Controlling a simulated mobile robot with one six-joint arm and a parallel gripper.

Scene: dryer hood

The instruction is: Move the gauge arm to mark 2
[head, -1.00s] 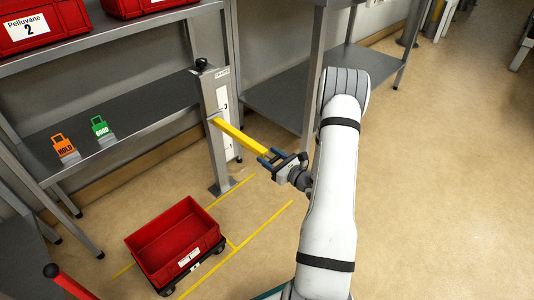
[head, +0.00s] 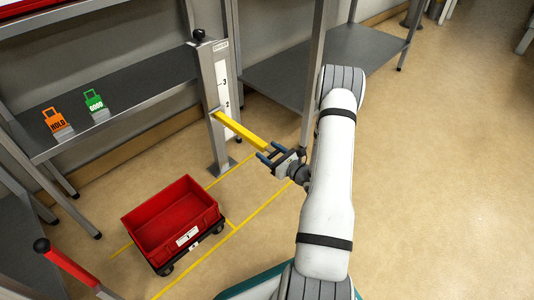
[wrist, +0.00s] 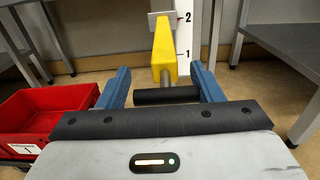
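The yellow gauge arm (head: 241,131) sticks out from a grey post (head: 215,130) with a white number scale (head: 229,108). In the wrist view the yellow arm (wrist: 164,48) points toward me, and its grey bracket (wrist: 156,21) sits close beside the number 2 on the scale (wrist: 186,36); the number 1 is lower down. A black crossbar handle (wrist: 166,96) is at the arm's near end. My gripper (head: 270,155) has its two blue fingers at the two ends of this handle, seemingly closed on it. Exact finger contact is hard to see.
A red bin (head: 172,220) on a dark wheeled base stands on the floor left of my gripper, near yellow floor lines. A grey shelf (head: 130,92) with HOLD and GOOD tags is at the left. Another grey table (head: 345,62) stands behind. The floor at right is clear.

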